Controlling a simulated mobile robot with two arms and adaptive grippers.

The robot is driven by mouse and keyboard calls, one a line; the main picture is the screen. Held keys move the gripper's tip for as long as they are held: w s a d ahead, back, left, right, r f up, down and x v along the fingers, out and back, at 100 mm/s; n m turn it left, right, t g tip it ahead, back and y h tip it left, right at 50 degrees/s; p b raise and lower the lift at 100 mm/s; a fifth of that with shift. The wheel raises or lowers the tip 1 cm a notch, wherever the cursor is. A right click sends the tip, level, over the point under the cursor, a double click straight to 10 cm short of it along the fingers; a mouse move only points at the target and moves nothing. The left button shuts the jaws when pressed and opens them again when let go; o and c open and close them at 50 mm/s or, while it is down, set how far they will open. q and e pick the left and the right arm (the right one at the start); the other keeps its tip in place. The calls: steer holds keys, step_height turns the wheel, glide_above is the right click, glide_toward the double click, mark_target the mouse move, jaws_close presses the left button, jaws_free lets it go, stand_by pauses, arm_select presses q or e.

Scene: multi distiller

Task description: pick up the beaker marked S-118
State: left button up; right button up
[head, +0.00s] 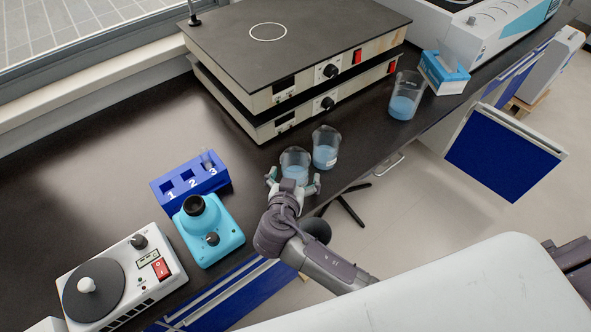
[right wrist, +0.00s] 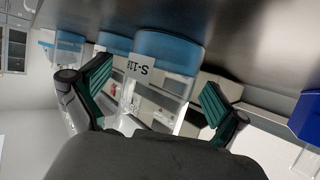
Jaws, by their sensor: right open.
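The beaker marked S-118 (head: 295,161) is clear, holds blue liquid and stands upright on the dark bench. In the right wrist view, which is upside down, its label reads S-118 on the beaker (right wrist: 165,55). My right gripper (head: 293,181) is open at the bench's front edge, with a fingertip on each side of this beaker. In the right wrist view the green-padded fingers (right wrist: 155,98) stand apart, with gaps to the glass. I cannot tell whether either finger touches it. My left gripper is not in view.
A second beaker (head: 326,150) stands close behind to the right; a third (head: 404,98) is farther right near a tissue box (head: 444,73). Stacked hotplates (head: 300,75) stand behind. A blue tube rack (head: 190,182), turquoise device (head: 208,232) and white stirrer (head: 120,280) are left.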

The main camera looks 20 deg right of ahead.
steer(key=c, duration=1.4)
steer(key=shift+r, duration=0.15)
